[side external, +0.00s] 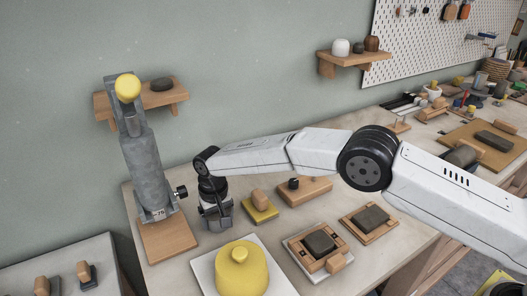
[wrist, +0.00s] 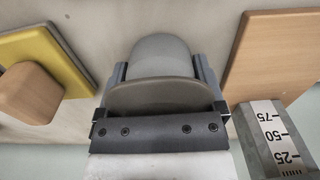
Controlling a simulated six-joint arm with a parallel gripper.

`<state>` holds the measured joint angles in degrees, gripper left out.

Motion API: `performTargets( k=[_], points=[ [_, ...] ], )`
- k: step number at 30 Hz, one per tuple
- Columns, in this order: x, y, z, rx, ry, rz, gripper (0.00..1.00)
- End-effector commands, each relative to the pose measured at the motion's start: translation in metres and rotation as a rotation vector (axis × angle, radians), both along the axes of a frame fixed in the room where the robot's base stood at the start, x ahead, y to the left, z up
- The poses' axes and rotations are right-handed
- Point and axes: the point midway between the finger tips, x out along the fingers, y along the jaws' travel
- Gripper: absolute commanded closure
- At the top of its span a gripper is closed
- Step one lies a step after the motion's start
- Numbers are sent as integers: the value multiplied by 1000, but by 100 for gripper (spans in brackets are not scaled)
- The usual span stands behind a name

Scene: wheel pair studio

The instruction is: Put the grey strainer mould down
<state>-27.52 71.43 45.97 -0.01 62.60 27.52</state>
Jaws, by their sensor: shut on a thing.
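My gripper (side external: 215,214) points down, low over the bench between the tall grey column and a yellow plate with a wooden knob. In the wrist view my gripper (wrist: 160,72) is shut on the grey strainer mould (wrist: 160,48), a smooth rounded grey body with a darker flat rim facing the camera. One finger is on each side of it. In the side view the mould is mostly hidden by the fingers, and I cannot tell whether its underside touches the bench.
The grey column (side external: 146,170) with a scale stands on a wooden board (side external: 168,240) close at left. The yellow plate (side external: 260,212) is close at right. A large yellow domed piece (side external: 240,270) on a white slab is in front. Wooden trays with dark blocks (side external: 320,242) lie further right.

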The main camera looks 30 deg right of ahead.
Motion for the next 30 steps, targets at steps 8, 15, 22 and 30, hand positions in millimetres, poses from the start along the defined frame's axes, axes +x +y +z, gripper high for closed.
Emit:
performTargets(
  k=[8, 15, 22, 30],
  points=[
    [0, 0, -1, 1, -2, 0, 93],
    [0, 0, -5, 0, 0, 0, 0],
    [0, 0, -5, 0, 0, 0, 0],
    [0, 0, 6, 1, -2, 0, 0]
  ],
)
